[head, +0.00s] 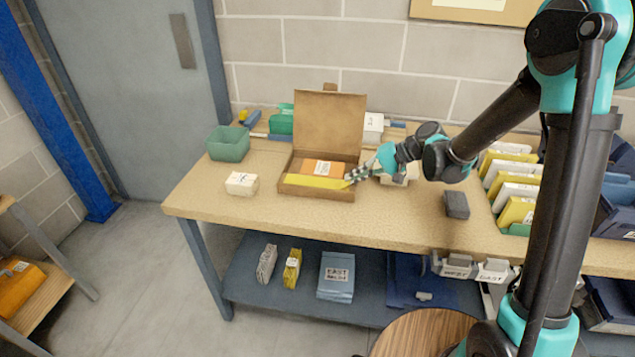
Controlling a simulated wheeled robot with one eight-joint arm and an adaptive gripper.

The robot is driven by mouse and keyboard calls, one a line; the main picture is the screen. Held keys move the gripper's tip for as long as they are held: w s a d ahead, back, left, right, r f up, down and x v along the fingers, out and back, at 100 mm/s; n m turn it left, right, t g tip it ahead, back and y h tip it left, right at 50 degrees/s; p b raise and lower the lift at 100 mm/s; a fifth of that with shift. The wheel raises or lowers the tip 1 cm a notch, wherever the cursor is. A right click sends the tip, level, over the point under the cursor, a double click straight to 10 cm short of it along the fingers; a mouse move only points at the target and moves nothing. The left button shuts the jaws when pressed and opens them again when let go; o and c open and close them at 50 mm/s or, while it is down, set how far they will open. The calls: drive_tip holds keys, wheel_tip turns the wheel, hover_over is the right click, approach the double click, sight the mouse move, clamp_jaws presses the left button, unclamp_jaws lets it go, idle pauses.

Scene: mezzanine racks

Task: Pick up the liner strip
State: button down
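A flat yellow strip (315,182), which looks like the liner strip, lies along the front inside of an open cardboard box (326,130) on the bench. An orange item with a white label (322,168) lies behind it in the box. My gripper (352,176) is at the right end of the strip, over the box's right wall. Its fingers point left toward the strip. The fingertips are too small to tell whether they touch the strip or are open or shut.
The wooden bench (215,203) has free room front left. A white labelled block (241,183) and a green bin (228,144) stand left of the box. A dark grey block (456,204) sits to the right. Upright white and yellow packets (510,180) fill a rack farther right.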

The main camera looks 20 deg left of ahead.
drive_tip(key=shift+r, duration=0.15)
wheel_tip(320, 180, up, 26)
idle(1.2)
